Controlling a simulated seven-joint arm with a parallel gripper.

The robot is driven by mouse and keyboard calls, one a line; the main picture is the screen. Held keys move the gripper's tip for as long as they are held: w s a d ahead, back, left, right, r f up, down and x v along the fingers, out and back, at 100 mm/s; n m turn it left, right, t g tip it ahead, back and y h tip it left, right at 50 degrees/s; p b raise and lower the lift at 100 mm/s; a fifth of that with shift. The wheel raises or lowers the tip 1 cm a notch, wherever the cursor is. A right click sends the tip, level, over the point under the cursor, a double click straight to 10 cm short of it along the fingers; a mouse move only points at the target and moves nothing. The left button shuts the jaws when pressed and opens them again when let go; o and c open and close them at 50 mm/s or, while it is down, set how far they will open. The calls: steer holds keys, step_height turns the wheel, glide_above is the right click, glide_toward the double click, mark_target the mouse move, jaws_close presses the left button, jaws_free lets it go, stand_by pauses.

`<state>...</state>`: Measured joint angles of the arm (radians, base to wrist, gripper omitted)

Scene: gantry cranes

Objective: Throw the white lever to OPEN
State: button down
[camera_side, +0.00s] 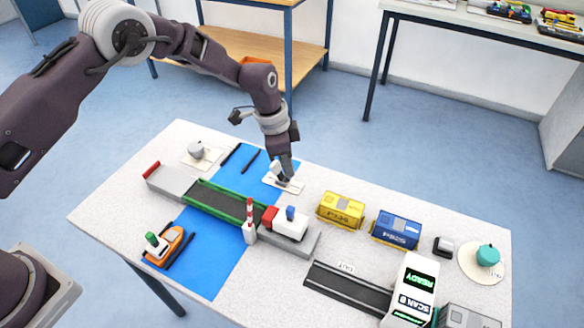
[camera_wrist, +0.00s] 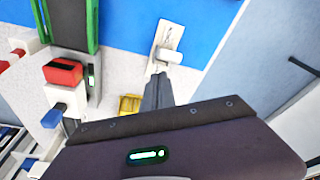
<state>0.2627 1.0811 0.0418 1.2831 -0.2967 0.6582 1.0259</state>
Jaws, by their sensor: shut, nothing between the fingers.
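The white lever (camera_side: 275,169) stands on a small pale plate (camera_side: 294,187) at the far edge of the blue strip. In the wrist view the lever (camera_wrist: 169,55) is a white block at the near part of its plate (camera_wrist: 171,33), which carries dark marks too small to read. My gripper (camera_side: 286,180) is shut and empty, pointing down at the plate just right of the lever. In the wrist view the closed fingertips (camera_wrist: 158,76) are just short of the lever; I cannot tell whether they touch it. The fingers partly hide the lever's base in the side view.
A green-sided bridge (camera_side: 225,201) crosses the blue strip, with a red-and-white truck (camera_side: 290,225) at its right end. Yellow (camera_side: 341,209) and blue (camera_side: 396,229) containers stand right of my gripper. A grey knob (camera_side: 196,150) sits to the left, a teal knob (camera_side: 488,254) far right.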

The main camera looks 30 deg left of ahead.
steer(key=shift+d+r, duration=0.15)
steer(key=shift+r, duration=0.2)
steer(key=d+v, duration=0.1)
steer(key=v, duration=0.5)
steer(key=shift+w+r, duration=0.2)
steer(key=shift+w, duration=0.1)
steer(key=s+a+r+n+t, duration=0.1)
steer(key=s+a+r+n, duration=0.1)
steer(key=s+a+r, duration=0.45)
steer(key=s+a+r+n+t, duration=0.15)
steer(key=s+r, duration=0.25)
steer(key=r, duration=0.5)
steer(key=s+a+r+n, duration=0.3)
steer(key=s+r, duration=0.3)
steer(key=r, duration=0.1)
steer(key=s+a+n+t+y, duration=0.1)
steer(key=s+a+n, duration=0.1)
steer(key=s, duration=0.7)
steer(key=s+a+f+n+t+y, duration=0.1)
steer(key=s+a+n, duration=0.2)
steer(key=s, duration=0.7)
steer(key=shift+s, duration=0.3)
